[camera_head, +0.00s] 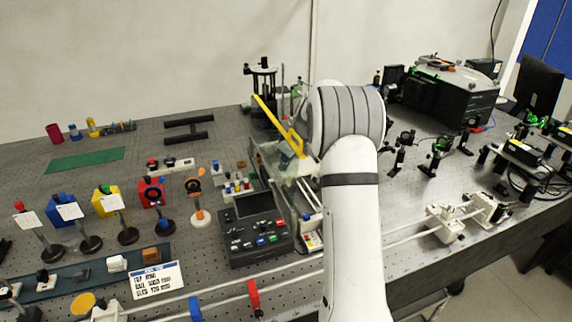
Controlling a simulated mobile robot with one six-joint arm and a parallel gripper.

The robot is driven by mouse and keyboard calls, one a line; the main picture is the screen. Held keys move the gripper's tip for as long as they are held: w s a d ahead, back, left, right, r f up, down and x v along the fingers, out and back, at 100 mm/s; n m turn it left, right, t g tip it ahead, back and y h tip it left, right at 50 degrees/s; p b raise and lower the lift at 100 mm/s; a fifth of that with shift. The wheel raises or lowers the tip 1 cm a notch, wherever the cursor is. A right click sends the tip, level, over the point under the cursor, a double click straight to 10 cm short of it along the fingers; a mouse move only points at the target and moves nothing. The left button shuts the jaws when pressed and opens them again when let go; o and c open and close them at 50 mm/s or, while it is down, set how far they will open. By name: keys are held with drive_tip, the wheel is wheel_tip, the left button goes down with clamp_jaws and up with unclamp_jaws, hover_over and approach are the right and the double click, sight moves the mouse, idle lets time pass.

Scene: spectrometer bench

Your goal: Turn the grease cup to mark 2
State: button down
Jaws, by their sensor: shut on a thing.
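My white arm rises through the middle of the view and ends in a grey-banded wrist joint above the bench. My gripper is hidden behind this wrist, so its fingers and anything between them do not show. I cannot pick out the grease cup or its marks; the arm covers part of the bench there. A yellow bar (276,121) slants down toward the wrist from the upper left. Below it stands a clear, see-through housing (283,165), partly covered by the arm.
A black control box (253,236) with coloured buttons stands left of my arm. Several coloured blocks and stands fill the left of the bench. White rails (405,233) run along the front. A large black instrument (450,92) stands at the back right. A green mat (86,159) lies at the back left.

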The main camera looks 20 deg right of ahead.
drive_tip(key=c, duration=1.3)
unclamp_jaws()
drive_tip(key=shift+c, duration=0.2)
drive_tip(key=shift+r, duration=0.1)
drive_tip(key=b+v, duration=0.1)
drive_tip(key=v, duration=0.6)
drive_tip(key=shift+s+r, duration=0.2)
drive_tip(key=shift+r, duration=0.05)
drive_tip(key=shift+d, duration=0.15)
